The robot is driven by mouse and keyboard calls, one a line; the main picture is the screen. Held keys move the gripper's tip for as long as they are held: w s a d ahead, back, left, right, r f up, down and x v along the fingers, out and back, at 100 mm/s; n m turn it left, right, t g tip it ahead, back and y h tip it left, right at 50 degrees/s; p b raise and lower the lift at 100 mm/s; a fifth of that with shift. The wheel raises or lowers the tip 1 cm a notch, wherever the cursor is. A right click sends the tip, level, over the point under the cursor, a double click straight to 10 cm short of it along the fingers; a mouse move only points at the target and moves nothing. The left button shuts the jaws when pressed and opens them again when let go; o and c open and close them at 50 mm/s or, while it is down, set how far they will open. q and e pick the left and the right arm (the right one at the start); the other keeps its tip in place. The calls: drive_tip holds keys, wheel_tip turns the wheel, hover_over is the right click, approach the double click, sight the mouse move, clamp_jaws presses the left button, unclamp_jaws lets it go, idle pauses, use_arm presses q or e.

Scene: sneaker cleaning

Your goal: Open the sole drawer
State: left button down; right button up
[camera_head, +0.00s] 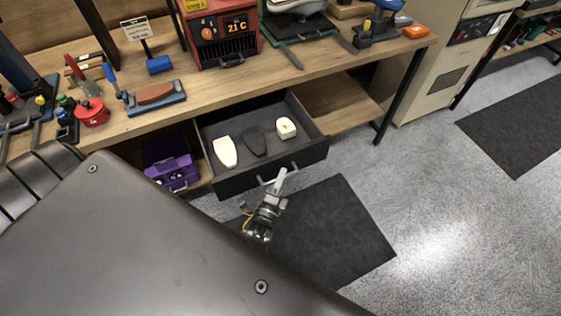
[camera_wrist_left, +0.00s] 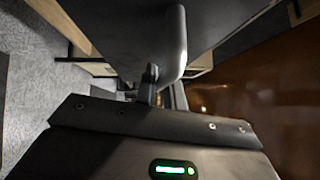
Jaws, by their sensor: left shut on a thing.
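The sole drawer (camera_head: 227,183) is a dark drawer under the workbench, and it stands pulled out with its inside showing. In it lie a cream sole (camera_head: 225,151), a dark sole (camera_head: 256,142) and a small cream piece (camera_head: 286,128). Its grey bar handle (camera_head: 292,167) is on the front face. My left gripper (camera_head: 279,179) is at this handle, shut on it. The handle also shows large in the left wrist view (camera_wrist_left: 176,45), at the gripper's fingers. My right gripper is not in either view.
The wooden workbench (camera_head: 330,62) carries a red heater box (camera_head: 222,35), a sanding block (camera_head: 155,94) and several tools. A purple case (camera_head: 170,165) sits on the shelf left of the drawer. A dark mat (camera_head: 340,235) lies on the open floor in front.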

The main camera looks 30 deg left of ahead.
use_arm(q)
drive_tip(key=c, duration=1.6)
unclamp_jaws()
drive_tip(key=shift+o, duration=0.5)
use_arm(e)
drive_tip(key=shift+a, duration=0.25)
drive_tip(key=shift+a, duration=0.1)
